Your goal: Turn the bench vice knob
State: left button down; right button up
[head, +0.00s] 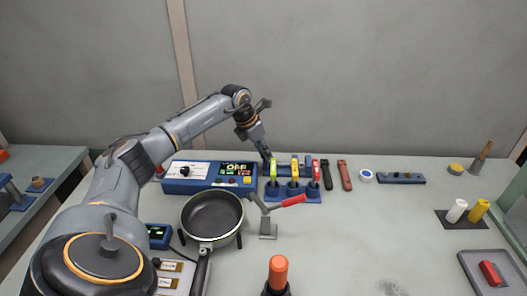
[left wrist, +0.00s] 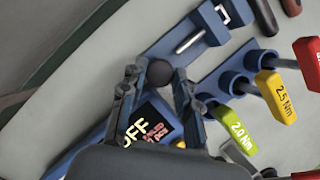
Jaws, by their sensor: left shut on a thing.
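The bench vice (left wrist: 215,32) is a blue body with a metal screw and a round dark knob (left wrist: 160,72) at its near end. In the head view the vice (head: 308,161) stands behind the torque drivers and is partly hidden by them. My left gripper (head: 266,156) reaches down at the vice's left end. In the left wrist view its fingers (left wrist: 158,84) are shut on the dark knob, one on each side. My right gripper is not in view.
Torque drivers with green, yellow and red handles (head: 293,170) stand in a blue holder (head: 293,192) close in front of the vice. A blue control box (head: 205,186) reading OFF is to the left. A pan (head: 212,216) and a red-handled clamp (head: 268,228) are nearer. The table's right middle is mostly clear.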

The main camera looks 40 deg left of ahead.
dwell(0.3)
pick_arm(q)
jog(key=c, duration=1)
grip_release()
jog(key=shift+r, duration=0.1)
jog(key=v, duration=1.2)
